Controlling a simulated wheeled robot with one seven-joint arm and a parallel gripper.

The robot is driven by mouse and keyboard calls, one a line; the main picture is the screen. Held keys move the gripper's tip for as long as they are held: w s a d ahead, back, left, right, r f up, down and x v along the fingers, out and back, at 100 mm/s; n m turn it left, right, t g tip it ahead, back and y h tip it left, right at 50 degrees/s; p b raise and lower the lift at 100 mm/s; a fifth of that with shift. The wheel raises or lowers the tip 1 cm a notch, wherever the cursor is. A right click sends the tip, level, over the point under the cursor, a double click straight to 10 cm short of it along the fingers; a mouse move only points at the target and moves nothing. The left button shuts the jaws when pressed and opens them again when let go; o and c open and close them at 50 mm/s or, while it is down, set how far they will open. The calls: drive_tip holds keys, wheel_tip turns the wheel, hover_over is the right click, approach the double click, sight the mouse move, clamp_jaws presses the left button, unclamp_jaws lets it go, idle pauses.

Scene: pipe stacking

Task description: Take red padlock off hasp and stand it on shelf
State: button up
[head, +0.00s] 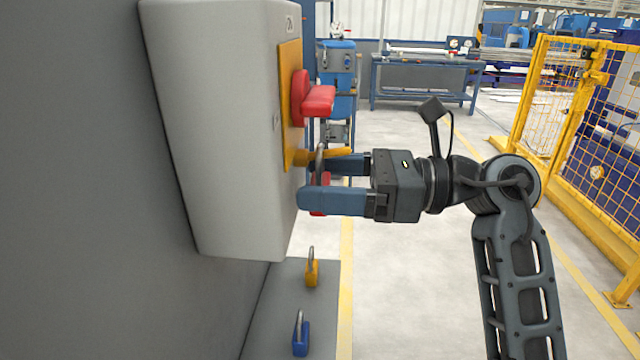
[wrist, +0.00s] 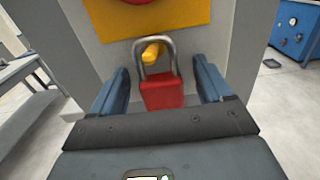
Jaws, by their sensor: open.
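The red padlock (wrist: 162,93) hangs upright by its grey shackle on the yellow hasp (wrist: 152,52), below the yellow plate of the grey box. In the head view the padlock (head: 318,212) is mostly hidden behind my finger. My gripper (wrist: 163,88) is open, with one blue finger on each side of the padlock body. A gap shows on both sides in the wrist view. In the head view my gripper (head: 325,180) reaches in from the right, level with the hasp (head: 335,153). The grey shelf (head: 275,310) is below the box.
A yellow padlock (head: 312,272) and a blue padlock (head: 300,337) stand on the shelf. The grey box (head: 215,130) with a red handle (head: 318,100) is on the wall. The shelf's surface left of the padlocks is bare. A yellow fence (head: 570,130) stands at right.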

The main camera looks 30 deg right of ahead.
drive_tip(key=shift+c, duration=0.4)
drive_tip(key=c, duration=1)
drive_tip(key=shift+r, duration=0.45)
drive_tip(key=shift+s+d+r, duration=0.1)
drive_tip(key=shift+d+r, duration=0.05)
drive_tip(key=shift+r, duration=0.15)
drive_tip(key=b+v, duration=0.2)
drive_tip(key=v, duration=1.5)
drive_tip(key=shift+s+d, duration=0.2)
drive_tip(key=shift+d, duration=0.05)
drive_tip(key=shift+f+b, duration=0.2)
drive_tip(key=shift+b, duration=0.5)
